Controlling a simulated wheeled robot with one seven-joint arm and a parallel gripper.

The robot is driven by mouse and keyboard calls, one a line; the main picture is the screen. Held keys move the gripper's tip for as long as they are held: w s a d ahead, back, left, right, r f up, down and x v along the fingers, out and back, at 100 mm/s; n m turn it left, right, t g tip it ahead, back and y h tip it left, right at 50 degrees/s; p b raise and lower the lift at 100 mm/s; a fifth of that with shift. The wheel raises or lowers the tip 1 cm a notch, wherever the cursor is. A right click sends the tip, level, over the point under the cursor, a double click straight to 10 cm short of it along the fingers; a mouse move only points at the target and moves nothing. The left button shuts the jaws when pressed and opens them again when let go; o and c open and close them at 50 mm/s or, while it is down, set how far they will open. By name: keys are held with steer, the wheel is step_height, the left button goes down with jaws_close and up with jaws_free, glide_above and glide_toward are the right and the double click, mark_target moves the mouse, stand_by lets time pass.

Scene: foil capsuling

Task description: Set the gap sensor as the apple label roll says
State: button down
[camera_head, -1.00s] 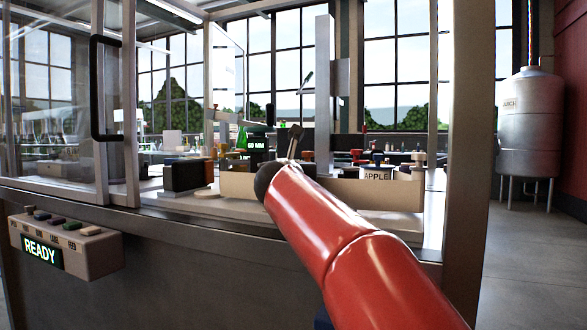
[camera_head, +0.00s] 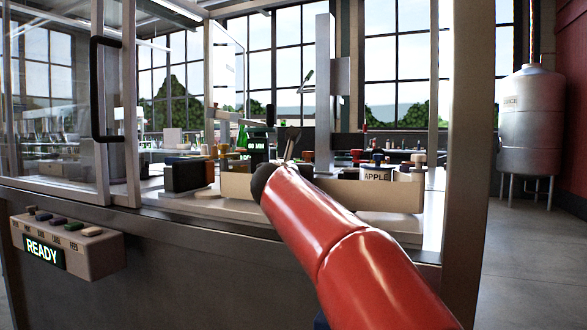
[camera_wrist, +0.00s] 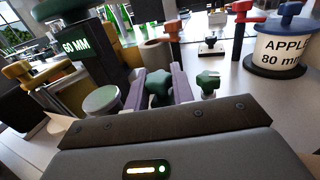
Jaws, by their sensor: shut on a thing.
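My gripper (camera_wrist: 158,92) is shut on a dark green knob (camera_wrist: 158,80) in the wrist view; the fingers stand on either side of it. A second green star-shaped knob (camera_wrist: 208,80) stands just right of the fingers, apart from them. A dark unit with a lit display (camera_wrist: 75,46) reading "60 MM" stands to the left; it also shows in the head view (camera_head: 258,143). The apple label roll (camera_wrist: 286,50) is white, reads "APPLE 80 mm" and has a blue knob on top. It shows in the head view (camera_head: 376,174) right of my gripper (camera_head: 289,150).
Orange-red knobs on posts (camera_wrist: 240,25) stand between the gripper and the roll. A yellow-topped block (camera_wrist: 65,80) and a pale round disc (camera_wrist: 102,99) lie left. In the head view, a low beige wall (camera_head: 380,195) edges the bench, and a control box (camera_head: 65,245) reads "READY".

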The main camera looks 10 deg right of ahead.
steer(key=c, duration=1.5)
jaws_free()
steer(key=shift+w+a, duration=0.1)
steer(key=shift+a, duration=0.15)
steer(key=shift+o, duration=0.2)
steer(key=b+v, duration=0.1)
steer(key=v, duration=0.6)
steer(key=shift+s+r, duration=0.1)
steer(key=shift+s, duration=0.3)
steer(key=shift+a, duration=0.1)
